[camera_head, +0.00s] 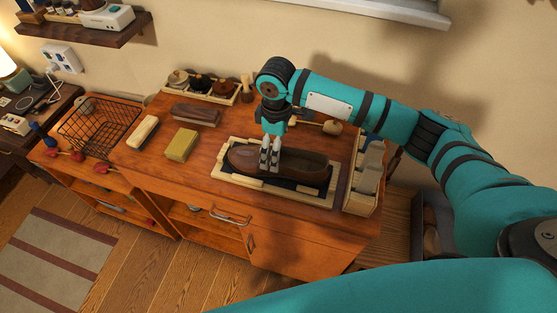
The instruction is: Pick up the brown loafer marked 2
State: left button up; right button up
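A brown loafer (305,166) lies lengthwise in a pale wooden tray with a dark inside (232,184) on the wooden cabinet top. I cannot read a number 2 on it. My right gripper (270,163) comes down from above, its two pale fingers close together in front of the loafer's middle-left part. The fingers hide a strip of the shoe. I cannot tell whether they touch or clasp it. My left gripper is not in view.
Left of the tray are a yellow block (182,145), a brush (142,131) and a dark brown brush-like item (196,114). A wire basket (98,125) stands farther left. Round tins (200,84) sit behind. A pale organizer (366,178) stands close on the tray's right.

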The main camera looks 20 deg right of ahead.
jog(key=shift+f, duration=0.6)
jog(key=shift+f+p, duration=0.35)
jog(key=f, duration=0.1)
jog(key=f+p, duration=0.1)
jog(key=f, duration=0.1)
jog(key=shift+s+d+f, duration=0.2)
jog(key=shift+f, duration=0.55)
jog(key=c, duration=1.6)
jog(key=shift+c, duration=0.2)
